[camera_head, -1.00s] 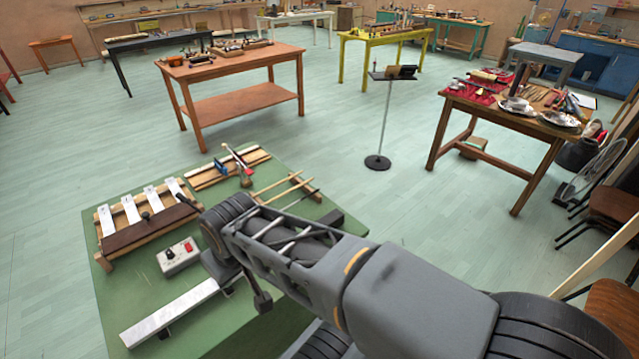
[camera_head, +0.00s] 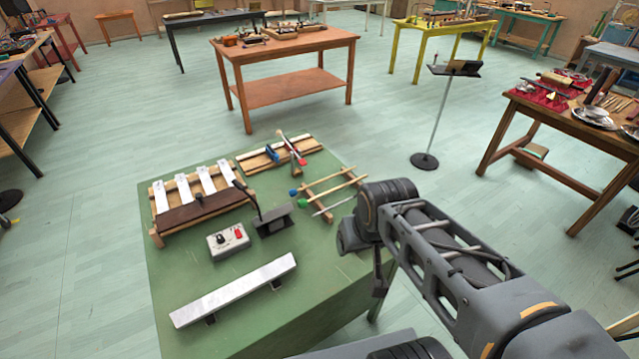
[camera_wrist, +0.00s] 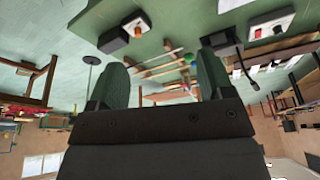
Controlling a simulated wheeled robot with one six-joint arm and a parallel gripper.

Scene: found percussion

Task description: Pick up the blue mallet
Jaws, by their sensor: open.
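The blue mallet (camera_head: 293,192) has a blue ball head and a thin wooden stick. It lies on a small wooden rack (camera_head: 322,208) on the green-topped table (camera_head: 235,280) in the head view. A green-headed mallet (camera_head: 304,203) lies beside it, nearer to me, with a thin rod below. My gripper (camera_wrist: 163,75) is open and empty in the wrist view. The mallet sticks (camera_wrist: 165,62) show past its fingers, clearly apart from them. In the head view my arm is right of the rack, and I cannot make out the fingers there.
On the same table are a white-keyed instrument (camera_head: 200,195), a switch box (camera_head: 228,242), a black stand (camera_head: 272,217), a metal bar (camera_head: 235,288) and a wooden board with a red-and-blue device (camera_head: 285,152). A music stand (camera_head: 424,160) stands behind. Open floor surrounds the table.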

